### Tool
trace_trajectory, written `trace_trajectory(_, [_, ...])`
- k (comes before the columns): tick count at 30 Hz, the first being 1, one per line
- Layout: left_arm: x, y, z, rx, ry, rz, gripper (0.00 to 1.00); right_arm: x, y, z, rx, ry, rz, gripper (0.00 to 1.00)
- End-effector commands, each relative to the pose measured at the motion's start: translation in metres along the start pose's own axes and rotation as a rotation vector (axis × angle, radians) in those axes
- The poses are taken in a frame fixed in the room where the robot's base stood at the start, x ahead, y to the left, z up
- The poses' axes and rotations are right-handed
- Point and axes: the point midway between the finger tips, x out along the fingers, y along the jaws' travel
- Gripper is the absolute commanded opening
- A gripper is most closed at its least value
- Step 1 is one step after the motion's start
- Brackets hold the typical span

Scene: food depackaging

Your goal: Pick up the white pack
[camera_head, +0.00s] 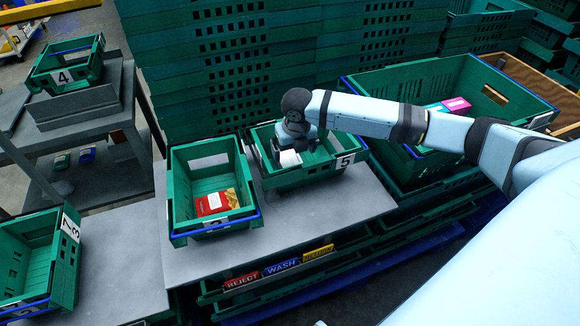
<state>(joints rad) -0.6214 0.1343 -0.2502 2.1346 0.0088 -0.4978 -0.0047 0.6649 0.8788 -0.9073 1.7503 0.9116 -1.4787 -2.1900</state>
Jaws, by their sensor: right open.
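A small white pack (290,158) shows inside the green crate labelled 5 (349,160), near its left side. My right arm reaches in from the right over that crate. My right gripper (292,150) points down at the white pack, with its jaws open. The gripper covers part of the pack, and I cannot tell whether the fingers touch it. My left gripper is not in view.
A green crate (180,208) holding a red and yellow pack (215,202) stands left of crate 5 on the grey table (300,222). A large green crate (385,95) at right holds a pink pack (457,104). Stacked green crates (240,70) rise behind.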

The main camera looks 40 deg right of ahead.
Motion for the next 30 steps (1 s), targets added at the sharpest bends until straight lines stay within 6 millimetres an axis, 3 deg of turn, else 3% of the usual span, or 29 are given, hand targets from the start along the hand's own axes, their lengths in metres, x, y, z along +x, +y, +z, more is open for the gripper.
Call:
trace_trajectory(8, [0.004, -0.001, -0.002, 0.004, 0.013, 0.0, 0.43, 0.019, 0.002, 0.001, 0.0, 0.001, 0.002, 0.96])
trace_trajectory(16, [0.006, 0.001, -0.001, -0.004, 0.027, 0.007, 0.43, 0.058, 0.004, 0.004, 0.001, 0.001, 0.001, 0.96])
trace_trajectory(24, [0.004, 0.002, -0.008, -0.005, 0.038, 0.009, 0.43, 0.061, 0.004, 0.005, 0.0, -0.001, 0.001, 0.96])
trace_trajectory(30, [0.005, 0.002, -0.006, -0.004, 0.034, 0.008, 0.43, 0.061, 0.004, 0.005, 0.0, -0.001, 0.001, 0.5])
